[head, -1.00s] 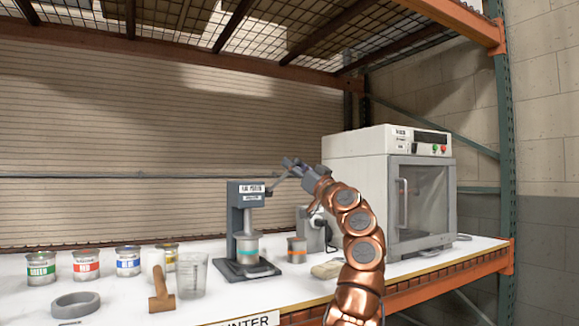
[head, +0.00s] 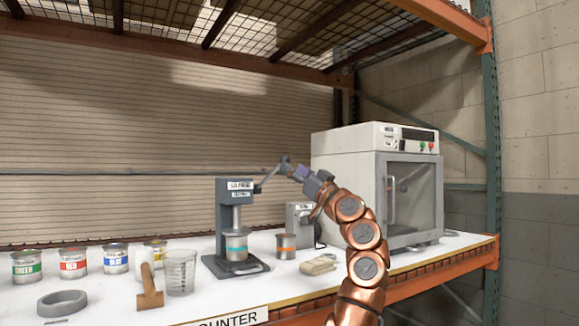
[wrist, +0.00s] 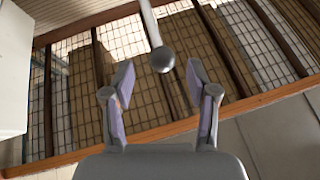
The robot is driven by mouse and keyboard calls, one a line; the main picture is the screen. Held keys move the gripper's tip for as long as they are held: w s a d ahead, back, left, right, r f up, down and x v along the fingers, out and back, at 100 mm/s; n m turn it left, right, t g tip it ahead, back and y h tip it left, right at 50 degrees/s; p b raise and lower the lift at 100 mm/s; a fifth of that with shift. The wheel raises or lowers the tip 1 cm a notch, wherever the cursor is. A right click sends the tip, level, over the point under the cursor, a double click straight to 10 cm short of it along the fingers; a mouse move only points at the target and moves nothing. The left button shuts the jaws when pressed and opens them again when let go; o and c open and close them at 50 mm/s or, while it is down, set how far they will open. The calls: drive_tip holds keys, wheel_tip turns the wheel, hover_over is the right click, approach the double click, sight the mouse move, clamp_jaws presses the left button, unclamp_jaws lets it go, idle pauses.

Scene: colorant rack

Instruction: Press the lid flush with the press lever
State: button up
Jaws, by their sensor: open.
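The grey press (head: 229,208) stands on the counter with a teal-banded can (head: 236,246) on its base, under the plunger. The lid is too small to make out, and I cannot tell whether the plunger touches it. The press lever (head: 267,180) slants up to the right from the press head. My gripper (head: 285,163) is at the lever's upper end. In the wrist view my gripper (wrist: 160,72) is open, with the lever's ball knob (wrist: 162,60) between its fingertips, clear of both fingers in the picture.
A small can with an orange band (head: 286,247) and a grey device (head: 299,222) stand right of the press. The white cabinet (head: 347,166) is behind my arm. Paint cans, a clear beaker (head: 180,272), a mallet (head: 150,290) and a grey ring (head: 62,303) are left.

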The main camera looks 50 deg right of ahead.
drive_tip(key=v, duration=0.7)
drive_tip(key=shift+a, duration=0.15)
idle(0.3)
